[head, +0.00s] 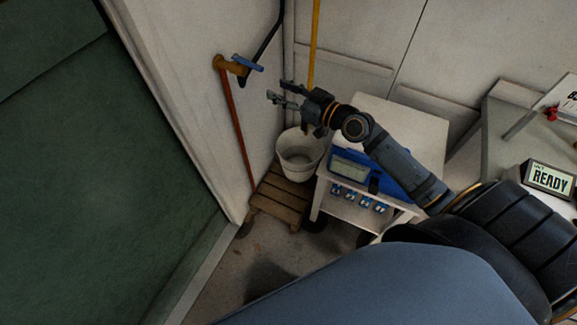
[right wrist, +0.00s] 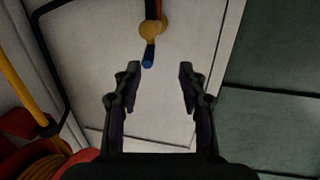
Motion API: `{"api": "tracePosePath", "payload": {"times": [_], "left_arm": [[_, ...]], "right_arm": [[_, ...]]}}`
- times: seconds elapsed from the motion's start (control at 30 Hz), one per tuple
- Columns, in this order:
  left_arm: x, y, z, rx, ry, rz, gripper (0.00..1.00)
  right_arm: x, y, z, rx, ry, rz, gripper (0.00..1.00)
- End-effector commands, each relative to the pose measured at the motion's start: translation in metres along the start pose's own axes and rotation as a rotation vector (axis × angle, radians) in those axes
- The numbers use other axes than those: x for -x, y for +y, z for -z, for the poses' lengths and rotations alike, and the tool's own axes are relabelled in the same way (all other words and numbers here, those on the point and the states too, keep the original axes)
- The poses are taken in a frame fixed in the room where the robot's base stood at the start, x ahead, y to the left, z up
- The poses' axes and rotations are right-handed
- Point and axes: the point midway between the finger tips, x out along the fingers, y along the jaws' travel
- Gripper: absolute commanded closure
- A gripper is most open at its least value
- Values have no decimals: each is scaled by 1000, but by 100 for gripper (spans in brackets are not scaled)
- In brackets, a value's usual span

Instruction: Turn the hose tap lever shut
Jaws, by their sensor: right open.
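The hose tap is a brass fitting (head: 228,66) on the white wall at the upper left of centre, with a blue lever (head: 247,63) pointing right from it. A black hose (head: 263,47) and a red-brown pipe (head: 236,125) meet at the tap. My right gripper (head: 278,97) is open and empty, apart from the lever, to its right and a little below it in the head view. In the right wrist view the brass tap (right wrist: 152,27) and its blue lever (right wrist: 149,57) lie just beyond the two open fingers (right wrist: 160,72). My left gripper is out of view.
A white bucket (head: 300,157) stands on a wooden pallet (head: 279,200) below my gripper. A white cart (head: 388,116) carries a blue device with a screen (head: 350,168). A yellow pole (head: 315,40) stands behind. A dark green panel (head: 90,180) fills the left.

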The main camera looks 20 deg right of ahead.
Motion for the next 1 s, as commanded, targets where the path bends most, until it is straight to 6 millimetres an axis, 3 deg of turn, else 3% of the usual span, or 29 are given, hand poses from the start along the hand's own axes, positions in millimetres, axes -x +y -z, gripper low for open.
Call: {"api": "tracePosePath", "payload": {"times": [0.5, 0.8, 1.0], "left_arm": [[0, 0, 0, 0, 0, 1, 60], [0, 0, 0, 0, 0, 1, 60], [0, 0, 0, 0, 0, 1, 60]], "right_arm": [[26, -69, -92, 2, -341, 79, 58], [56, -84, -148, -19, -572, 29, 58], [70, -86, -169, -36, -665, -9, 58]]}}
